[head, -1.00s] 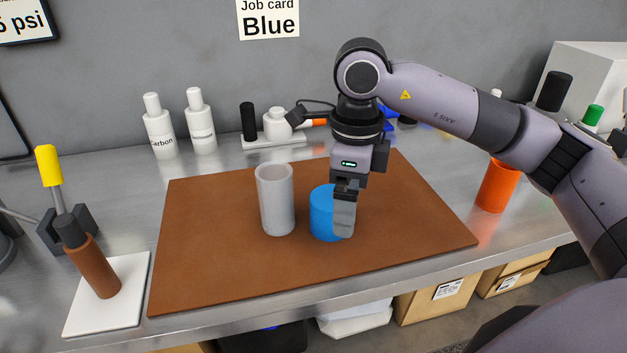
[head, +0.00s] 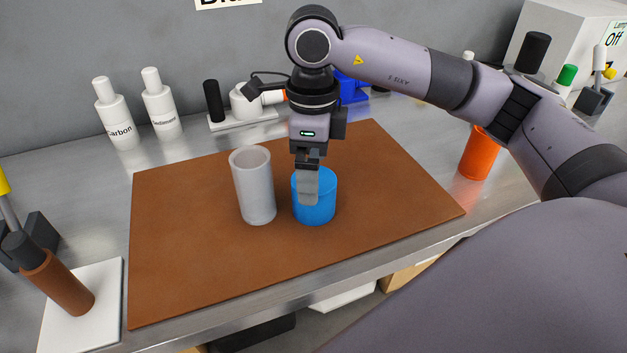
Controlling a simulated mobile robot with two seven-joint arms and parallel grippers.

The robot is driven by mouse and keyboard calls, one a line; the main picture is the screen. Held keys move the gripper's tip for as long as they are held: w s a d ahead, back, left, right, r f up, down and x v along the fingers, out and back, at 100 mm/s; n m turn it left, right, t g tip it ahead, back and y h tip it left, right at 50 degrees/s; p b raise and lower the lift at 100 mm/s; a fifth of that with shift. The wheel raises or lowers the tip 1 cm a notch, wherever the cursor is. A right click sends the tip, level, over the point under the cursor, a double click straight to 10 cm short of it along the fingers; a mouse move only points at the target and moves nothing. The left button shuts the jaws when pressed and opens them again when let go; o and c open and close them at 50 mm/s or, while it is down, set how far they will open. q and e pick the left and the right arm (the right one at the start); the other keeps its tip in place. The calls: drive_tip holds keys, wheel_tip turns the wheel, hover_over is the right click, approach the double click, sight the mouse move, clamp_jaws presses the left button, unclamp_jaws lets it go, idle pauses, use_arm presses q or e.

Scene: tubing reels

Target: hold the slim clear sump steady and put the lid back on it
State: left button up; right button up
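The slim clear sump (head: 254,192) is a tall translucent cylinder standing upright with its open top up, on the brown mat (head: 178,248). A shorter blue cup-like cylinder (head: 321,207) stands just to its right, with a small gap between them. My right gripper (head: 308,200) points down and overlaps the left part of the blue cylinder. I cannot tell whether its fingers touch it, are inside it or are in front, nor whether they are open. I cannot make out a separate lid. My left gripper is out of view.
White bottles (head: 160,108) and a small white stand (head: 243,116) line the back. An orange cup (head: 477,157) stands to the right. A white pad (head: 92,315) with a brown-handled tool (head: 62,284) lies at left. The mat's left and front areas are clear.

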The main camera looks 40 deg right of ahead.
drive_tip(key=shift+f, duration=0.35)
drive_tip(key=shift+s+d+f+p, duration=0.1)
drive_tip(key=shift+f+p, duration=0.4)
drive_tip(key=shift+f, duration=2.15)
drive_tip(key=c, duration=1)
